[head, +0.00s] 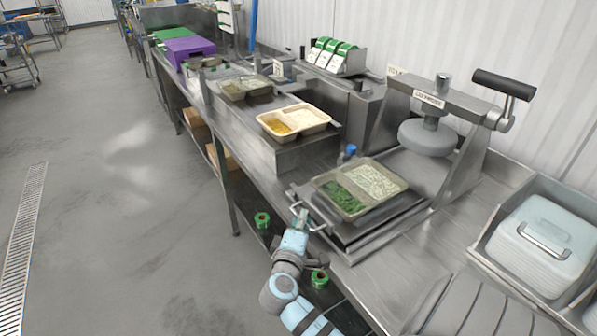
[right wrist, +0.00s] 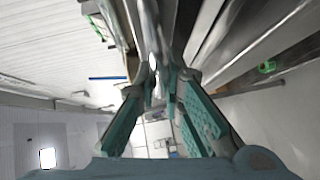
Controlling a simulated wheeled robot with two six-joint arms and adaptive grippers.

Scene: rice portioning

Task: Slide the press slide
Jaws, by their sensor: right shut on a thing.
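The press slide (head: 362,235) is a dark flat metal plate with a bar handle (head: 317,222) on its front left side. It sticks out from under the press (head: 428,138), whose round grey head is raised above and behind it. A two-compartment tray (head: 345,212) with green vegetables and pale rice sits on the slide. My right gripper (head: 301,218) is at the left end of the handle and shut on it. In the right wrist view the teal fingers (right wrist: 158,88) close around a shiny metal bar. My left gripper is not in view.
A beige tray (head: 294,121) with yellow and white food sits on a raised metal block left of the slide. A bin with a light-blue lid (head: 541,240) stands at right. Green rolls (head: 262,219) show below the bench. Open floor lies at left.

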